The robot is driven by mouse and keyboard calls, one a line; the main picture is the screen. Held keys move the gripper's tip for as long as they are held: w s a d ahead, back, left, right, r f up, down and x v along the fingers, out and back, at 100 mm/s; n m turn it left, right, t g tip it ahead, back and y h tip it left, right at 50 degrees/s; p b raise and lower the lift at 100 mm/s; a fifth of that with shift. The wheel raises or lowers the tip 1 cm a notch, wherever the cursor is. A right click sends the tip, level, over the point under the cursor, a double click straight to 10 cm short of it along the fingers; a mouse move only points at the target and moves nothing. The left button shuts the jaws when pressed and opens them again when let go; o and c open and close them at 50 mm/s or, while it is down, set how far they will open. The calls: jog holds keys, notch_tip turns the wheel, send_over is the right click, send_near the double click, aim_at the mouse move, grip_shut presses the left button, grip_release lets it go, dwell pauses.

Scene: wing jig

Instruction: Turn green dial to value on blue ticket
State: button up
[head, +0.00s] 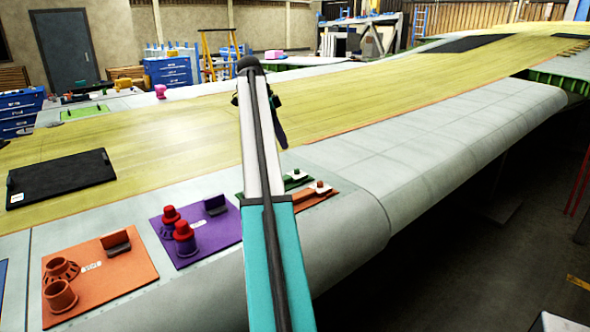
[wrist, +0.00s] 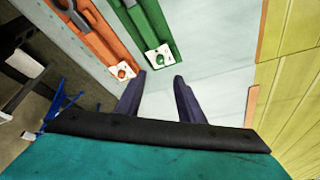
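I cannot make out a blue ticket in either view. My gripper (wrist: 159,76) is open and empty, its two dark fingers apart, pictured just below the green panel's end. In the head view my arm hides part of the panel.
An orange panel (wrist: 97,31) with a similar knob lies beside the green one. Purple (head: 196,246) and orange (head: 85,297) panels with cups and a black board (head: 60,177) lie left. The wing's front edge drops to the floor at right.

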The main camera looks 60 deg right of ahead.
aim_at(297, 169)
jog(key=shift+b+x, duration=0.65)
jog(key=shift+x, duration=5.15)
grip_shut()
